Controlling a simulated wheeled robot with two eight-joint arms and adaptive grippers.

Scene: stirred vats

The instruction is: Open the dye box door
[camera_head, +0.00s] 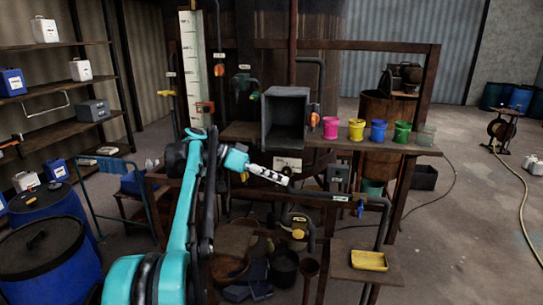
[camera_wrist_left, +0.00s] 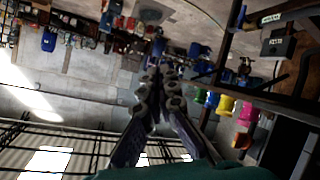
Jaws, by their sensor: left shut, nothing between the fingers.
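A dark grey box (camera_head: 287,118), which looks like the dye box, stands on the bench's shelf, left of the cups. Its front shows a raised rim around a dark inner face. I cannot make out a separate door leaf or handle, or tell whether it is open. My left gripper (camera_head: 284,181) is shut and empty, in front of and below the box, pointing right. A white label plate (camera_head: 287,163) shows just above the fingers. In the left wrist view the closed fingers (camera_wrist_left: 166,75) reach out over the floor with nothing between them.
Pink (camera_head: 330,127), yellow (camera_head: 356,130), blue (camera_head: 378,131) and green cups line the shelf right of the box. Pipes and valves lie below. Open floor lies at right.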

